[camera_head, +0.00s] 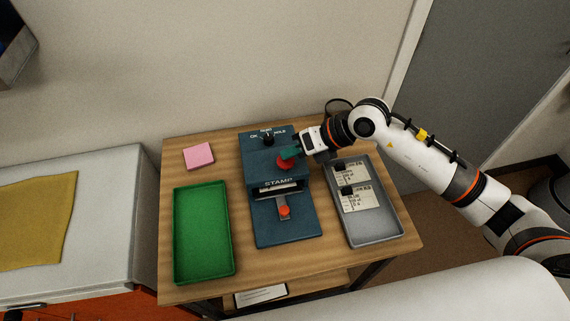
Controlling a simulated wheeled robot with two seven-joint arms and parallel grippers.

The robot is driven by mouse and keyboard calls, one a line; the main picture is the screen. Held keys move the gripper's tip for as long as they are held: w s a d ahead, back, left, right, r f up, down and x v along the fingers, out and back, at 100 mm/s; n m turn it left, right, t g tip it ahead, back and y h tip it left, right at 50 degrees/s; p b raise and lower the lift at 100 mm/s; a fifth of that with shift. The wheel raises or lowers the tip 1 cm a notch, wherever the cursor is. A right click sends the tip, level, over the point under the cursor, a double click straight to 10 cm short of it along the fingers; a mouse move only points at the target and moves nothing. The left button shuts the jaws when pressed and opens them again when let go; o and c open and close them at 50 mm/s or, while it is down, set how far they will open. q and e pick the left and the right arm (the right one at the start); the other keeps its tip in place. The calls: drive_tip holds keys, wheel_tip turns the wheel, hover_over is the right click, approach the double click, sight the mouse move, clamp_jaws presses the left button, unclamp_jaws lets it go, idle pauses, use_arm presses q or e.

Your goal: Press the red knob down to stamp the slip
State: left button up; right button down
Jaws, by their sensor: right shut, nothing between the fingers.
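The blue stamp machine (290,235) stands in the middle of the wooden table, with "STAMP" lettered across it. Its red knob (284,166) is on the upper part, partly covered by my right gripper. My right gripper (289,153) is shut and empty, reaching in from the right, with its fingertips at the knob; I cannot tell whether they touch it. A pale strip (280,188) shows at the slot below the lettering; I cannot tell whether it is a slip. Printed slips (362,198) lie in the grey tray (373,237) on the right. My left gripper is not in view.
A green tray (203,274) lies left of the machine, with a pink pad (199,155) behind it. A dial (267,139) sits at the machine's back, and an orange-red part (284,211) at its front. A white cabinet with a yellow cloth (38,220) stands at left.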

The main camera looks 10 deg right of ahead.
sight(292, 160)
drive_tip(key=shift+f+b, duration=0.8)
drive_tip(key=shift+f, duration=0.3)
idle(0.6)
drive_tip(key=shift+r+p, duration=1.5)
drive_tip(key=shift+r, duration=0.6)
wheel_tip(292, 160, up, 6)
drive_tip(key=p, duration=0.4)
